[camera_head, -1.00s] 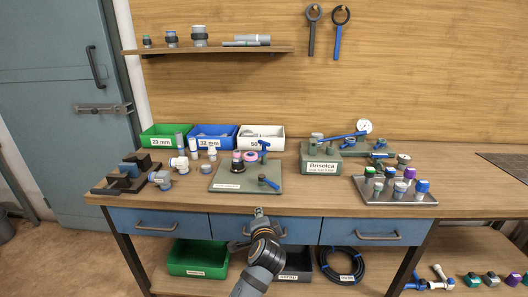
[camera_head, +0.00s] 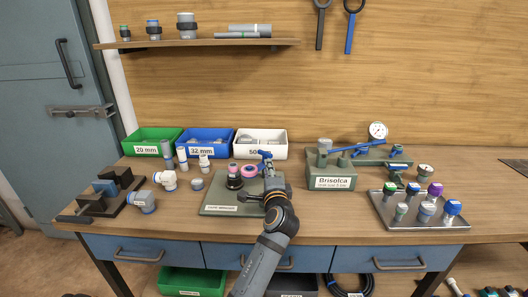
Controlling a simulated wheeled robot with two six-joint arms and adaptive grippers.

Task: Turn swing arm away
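A green-grey plate (camera_head: 222,209) lies mid-bench with pink-topped round parts (camera_head: 248,171) and a blue T-shaped handle (camera_head: 266,156) standing at its back. My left gripper (camera_head: 270,184) reaches in from below over the plate's right part, just in front of the T-handle. It covers the spot of a lower blue handle. Whether its fingers are open or touch anything cannot be told. My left gripper is apart from this fixture. My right gripper is not in view.
Green (camera_head: 152,137), blue (camera_head: 205,138) and white (camera_head: 260,142) bins stand behind the plate. White pipe fittings (camera_head: 166,180) and a dark stepped block (camera_head: 103,192) are at left. A grey tray (camera_head: 424,216) holds several capped fittings at right.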

